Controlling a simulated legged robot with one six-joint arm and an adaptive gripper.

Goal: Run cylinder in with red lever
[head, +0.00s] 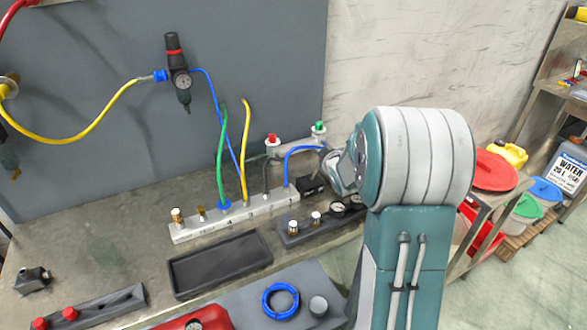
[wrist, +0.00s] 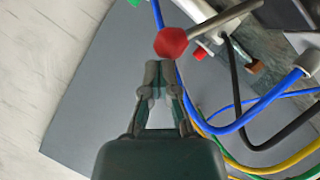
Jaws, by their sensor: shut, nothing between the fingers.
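The red lever shows in the wrist view as a red ball knob (wrist: 172,42) on a thin metal rod (wrist: 220,20). My gripper (wrist: 160,68) is shut and empty, its fingertips just below the knob in that picture. I cannot tell whether they touch it. In the head view my arm hides the gripper and the lever. A grey fitting with a red cap (head: 273,140) and a green cap (head: 319,128) stands at the back of the bench beside my arm. I cannot make out the cylinder clearly.
A white manifold (head: 235,215) carries green, yellow, blue and black hoses, close to my arm. A shelf with coloured lids (head: 492,170) stands right.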

